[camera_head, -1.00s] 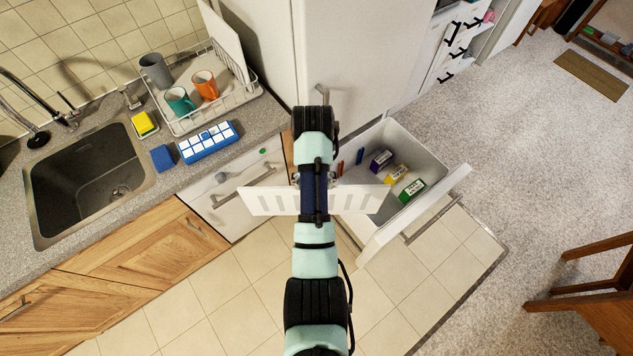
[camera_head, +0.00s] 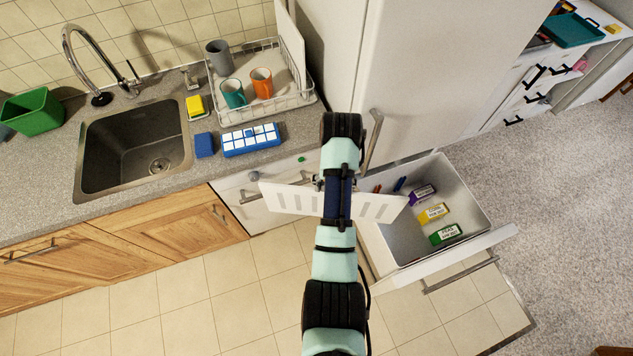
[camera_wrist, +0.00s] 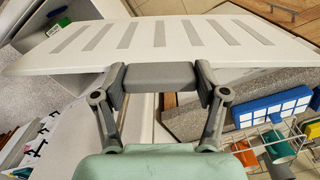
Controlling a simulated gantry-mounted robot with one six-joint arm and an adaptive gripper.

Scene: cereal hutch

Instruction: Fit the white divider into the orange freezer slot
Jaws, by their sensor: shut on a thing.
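My gripper (camera_wrist: 160,77) is shut on the white divider (camera_wrist: 160,38), a flat plate with several slots, gripping it at one long edge. In the head view, the divider (camera_head: 385,207) is held up beside the open freezer drawer (camera_head: 464,262), its right end overlapping the drawer's near left part in the picture. My arm covers the divider's middle and most of the gripper there. A small orange-red mark (camera_head: 377,188) and a blue mark (camera_head: 399,184) show at the drawer's back left; I cannot make out their slot shapes. The drawer also shows in the wrist view (camera_wrist: 75,22).
The counter (camera_head: 110,212) with sink and dish rack (camera_head: 290,112) is to the left. The tiled floor in front is clear.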

